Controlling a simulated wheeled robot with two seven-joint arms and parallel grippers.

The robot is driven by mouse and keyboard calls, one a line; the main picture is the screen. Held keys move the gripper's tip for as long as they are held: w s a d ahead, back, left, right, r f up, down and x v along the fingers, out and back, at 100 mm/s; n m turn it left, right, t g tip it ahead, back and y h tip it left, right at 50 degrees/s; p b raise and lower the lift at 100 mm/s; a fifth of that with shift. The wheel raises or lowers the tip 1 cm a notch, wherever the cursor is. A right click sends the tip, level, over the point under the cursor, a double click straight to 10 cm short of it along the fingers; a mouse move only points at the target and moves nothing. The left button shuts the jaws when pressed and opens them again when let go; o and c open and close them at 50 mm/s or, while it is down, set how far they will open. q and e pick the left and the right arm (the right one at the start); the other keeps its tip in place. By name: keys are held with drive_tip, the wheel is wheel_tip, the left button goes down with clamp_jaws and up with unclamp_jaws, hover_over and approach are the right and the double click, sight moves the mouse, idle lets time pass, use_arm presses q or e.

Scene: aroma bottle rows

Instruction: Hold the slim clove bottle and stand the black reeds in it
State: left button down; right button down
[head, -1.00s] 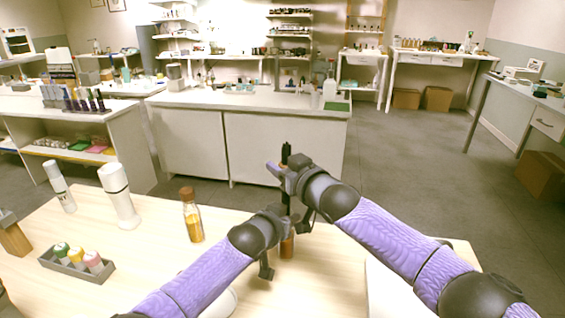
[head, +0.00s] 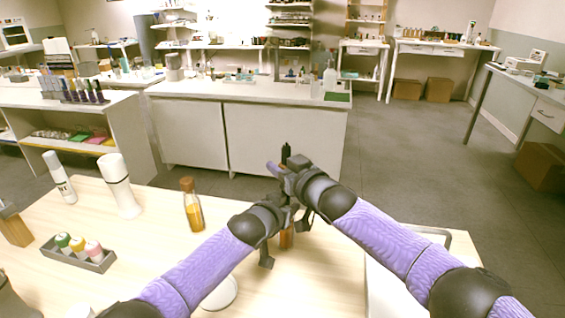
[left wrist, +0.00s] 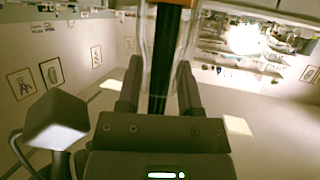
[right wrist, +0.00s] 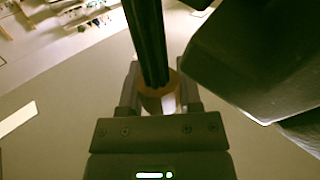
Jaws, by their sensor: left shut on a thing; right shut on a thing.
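The slim clove bottle (head: 286,239), clear glass with amber contents low down, is upright above or on the table; its base is partly hidden by my arm. My left gripper (head: 288,214) is shut around it. In the left wrist view the glass (left wrist: 146,50) is between the fingers, with black reeds (left wrist: 160,75) showing inside it. My right gripper (head: 284,170) is directly above, shut on the reeds, whose dark top (head: 286,152) sticks up. In the right wrist view the reeds (right wrist: 147,40) run down to a brownish round shape (right wrist: 172,92), probably the bottle.
A corked amber bottle (head: 192,207) stands left of my grippers. Further left are white bottles (head: 118,185) and a grey tray (head: 100,266) of small capped bottles. A white round dish (head: 222,293) lies near my left arm. The table's far edge is close behind the grippers.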

drive_tip(key=shift+f, duration=0.75)
drive_tip(key=shift+c, duration=1)
unclamp_jaws()
drive_tip(key=shift+f, duration=0.1)
drive_tip(key=shift+s+f, duration=0.15)
drive_tip(key=shift+s, duration=0.05)
drive_tip(key=v, duration=1.1)
drive_tip(key=shift+s+d+r, duration=0.2)
drive_tip(key=shift+d+r, duration=0.05)
drive_tip(key=shift+d, duration=0.05)
use_arm(q)
drive_tip(key=shift+c, duration=0.9)
unclamp_jaws()
